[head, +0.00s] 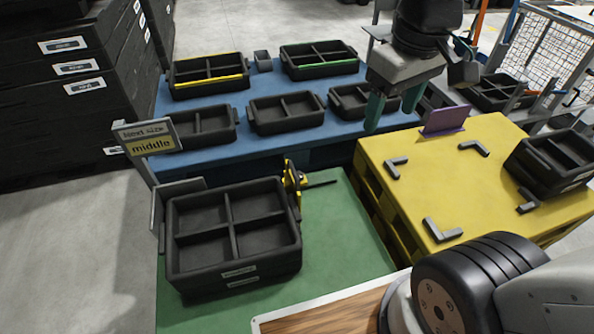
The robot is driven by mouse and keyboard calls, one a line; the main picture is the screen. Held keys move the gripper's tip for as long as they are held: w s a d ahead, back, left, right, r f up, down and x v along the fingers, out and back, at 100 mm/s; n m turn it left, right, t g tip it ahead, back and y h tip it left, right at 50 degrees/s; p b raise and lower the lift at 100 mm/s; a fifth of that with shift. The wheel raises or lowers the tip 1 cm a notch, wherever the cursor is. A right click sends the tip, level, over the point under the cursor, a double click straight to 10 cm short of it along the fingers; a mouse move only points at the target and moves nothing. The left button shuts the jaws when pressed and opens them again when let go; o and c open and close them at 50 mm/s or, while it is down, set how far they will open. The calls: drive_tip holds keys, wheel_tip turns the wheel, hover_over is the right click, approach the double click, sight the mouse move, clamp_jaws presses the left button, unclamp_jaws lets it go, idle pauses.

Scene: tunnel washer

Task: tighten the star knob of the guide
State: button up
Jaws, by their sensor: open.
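A yellow and black guide fitting (292,182) stands at the right rear corner of the large divided black crate (235,272), on the green surface. A thin dark rod sticks out from it to the right. The star knob is too small to make out for sure on this fitting. My gripper (391,115) hangs above the right end of the blue table, with its green fingers apart and nothing between them. It is well to the right of the guide fitting and higher in the picture, and it touches nothing that I can see.
Several divided black crates stand on the blue table (262,148). A yellow pallet table (405,170) with grey corner brackets and a purple plate (444,121) lies to the right. A sign reading "middle" (150,143) stands at left.

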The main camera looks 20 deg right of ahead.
drive_tip(key=w+f+n, duration=0.2)
drive_tip(key=w+n, duration=0.2)
drive_tip(key=w, duration=0.6)
drive_tip(key=n+g, duration=0.1)
drive_tip(key=n, duration=1.3)
hover_over(298, 172)
drive_tip(key=s, duration=0.3)
wheel_tip(298, 172, down, 35)
drive_tip(key=f+n, duration=0.1)
drive_tip(key=f, duration=0.5)
drive_tip(key=w+f+n, duration=0.1)
drive_tip(key=f, duration=1.2)
drive_tip(key=shift+w+a+f+n, duration=0.2)
drive_tip(key=shift+w+f+n, duration=0.15)
drive_tip(key=shift+n, duration=0.05)
drive_tip(key=c, duration=1)
